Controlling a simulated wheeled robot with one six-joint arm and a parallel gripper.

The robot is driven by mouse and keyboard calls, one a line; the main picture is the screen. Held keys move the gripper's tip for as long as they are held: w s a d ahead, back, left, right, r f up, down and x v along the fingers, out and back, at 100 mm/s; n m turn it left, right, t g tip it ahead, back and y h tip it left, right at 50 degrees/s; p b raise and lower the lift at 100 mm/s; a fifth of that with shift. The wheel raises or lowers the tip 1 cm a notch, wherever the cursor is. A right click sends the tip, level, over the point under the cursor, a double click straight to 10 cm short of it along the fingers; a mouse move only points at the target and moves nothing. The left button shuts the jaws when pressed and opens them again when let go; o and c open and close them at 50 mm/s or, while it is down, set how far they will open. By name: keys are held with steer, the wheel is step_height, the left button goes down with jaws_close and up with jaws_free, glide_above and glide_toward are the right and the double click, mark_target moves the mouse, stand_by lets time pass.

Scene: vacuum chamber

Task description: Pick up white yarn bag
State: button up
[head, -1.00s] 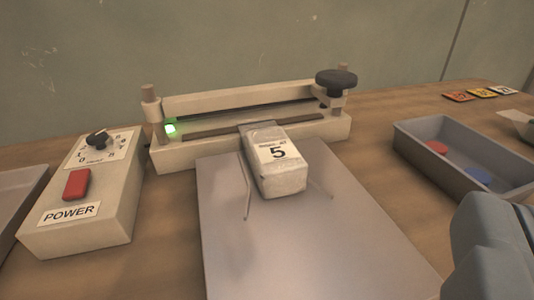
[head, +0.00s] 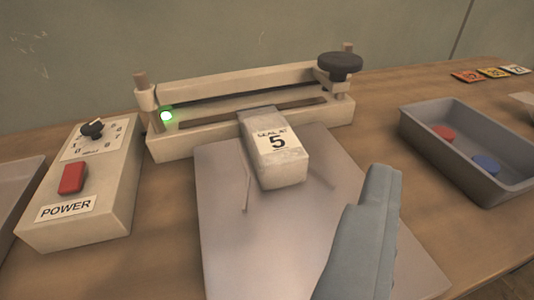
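The white yarn bag (head: 283,171) is a pale block-shaped bag with a label reading "SEAL AT 5". It lies on the grey plate (head: 225,225) in front of the sealer, between two thin rods. Its flat far end reaches the sealer's lower bar. My gripper (head: 382,185) shows as a blue-grey shape at the lower right, in front of the bag and to its right, seemingly apart from it. I see it from one side only, so the gap between its fingers is hidden.
The sealer (head: 190,143) has a raised upper bar, a black knob (head: 340,66) and a lit green lamp (head: 166,116). A power box (head: 105,205) with dial and red switch stands left. A grey tray (head: 430,150) with red and blue discs is right. Several numbered tags (head: 492,73) lie behind.

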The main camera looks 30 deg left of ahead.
steer(key=o, duration=0.9)
steer(key=w+a+n+g+y, duration=0.1)
steer(key=w+a+g, duration=0.1)
steer(key=w, duration=0.4)
steer(key=shift+a+n+g, duration=0.25)
steer(key=shift+n+g, duration=0.05)
steer(key=shift+g, duration=0.1)
steer(key=n+g+y, duration=0.2)
steer(key=n+g, duration=0.5)
steer(key=g, duration=0.3)
glide_toward(272, 132)
steer(key=x, duration=1.2)
steer(key=shift+a+f, duration=0.15)
steer(key=shift+f, duration=0.25)
